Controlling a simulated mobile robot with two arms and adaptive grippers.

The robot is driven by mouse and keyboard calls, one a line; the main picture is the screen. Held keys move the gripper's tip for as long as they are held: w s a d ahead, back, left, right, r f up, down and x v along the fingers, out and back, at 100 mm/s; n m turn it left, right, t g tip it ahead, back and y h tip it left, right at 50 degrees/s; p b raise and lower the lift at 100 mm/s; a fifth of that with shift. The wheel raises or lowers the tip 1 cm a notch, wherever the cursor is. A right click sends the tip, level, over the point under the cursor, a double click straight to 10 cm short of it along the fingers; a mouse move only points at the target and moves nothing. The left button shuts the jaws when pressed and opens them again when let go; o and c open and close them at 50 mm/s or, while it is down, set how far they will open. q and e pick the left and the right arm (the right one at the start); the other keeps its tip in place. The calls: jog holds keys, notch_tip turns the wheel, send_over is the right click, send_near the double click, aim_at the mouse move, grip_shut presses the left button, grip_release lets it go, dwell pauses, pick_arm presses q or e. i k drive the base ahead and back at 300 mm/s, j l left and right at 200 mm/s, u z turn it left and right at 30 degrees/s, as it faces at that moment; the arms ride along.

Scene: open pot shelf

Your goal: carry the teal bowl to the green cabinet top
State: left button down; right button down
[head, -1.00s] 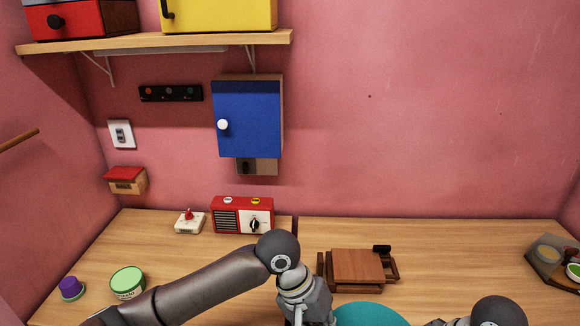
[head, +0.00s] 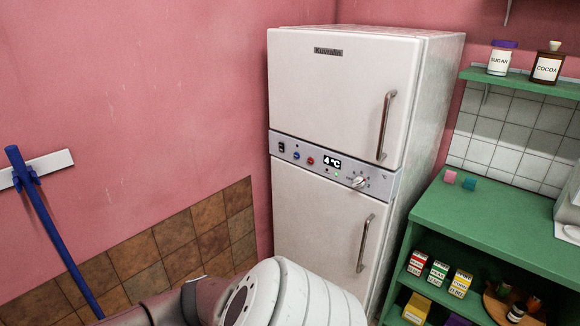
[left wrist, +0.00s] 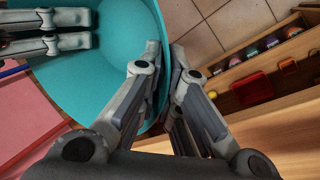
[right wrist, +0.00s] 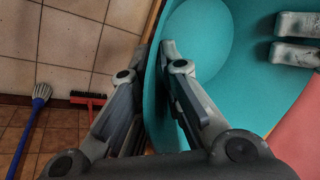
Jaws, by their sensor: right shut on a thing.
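The teal bowl (left wrist: 115,60) is held between both my grippers, seen from above in the left wrist view and also in the right wrist view (right wrist: 265,90). My left gripper (left wrist: 165,55) has its fingers either side of the bowl's rim, close together. My right gripper (right wrist: 153,60) is shut on the opposite rim. The bowl's inside looks empty where it shows. The green cabinet top (head: 480,215) is at the right of the head view, beside the fridge. The bowl and grippers are outside the head view.
A white fridge (head: 330,110) stands left of the green cabinet.

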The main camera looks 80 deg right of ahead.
aim_at(505, 233)
jog(key=z, duration=2.4)
jog(key=l+z, duration=0.2)
jog(key=z, duration=0.95)
jog(key=i+l, duration=0.75)
jog(key=i, duration=0.15)
jog(key=i+l, duration=0.75)
jog(key=i+l+z, duration=0.05)
jog(key=i, duration=0.05)
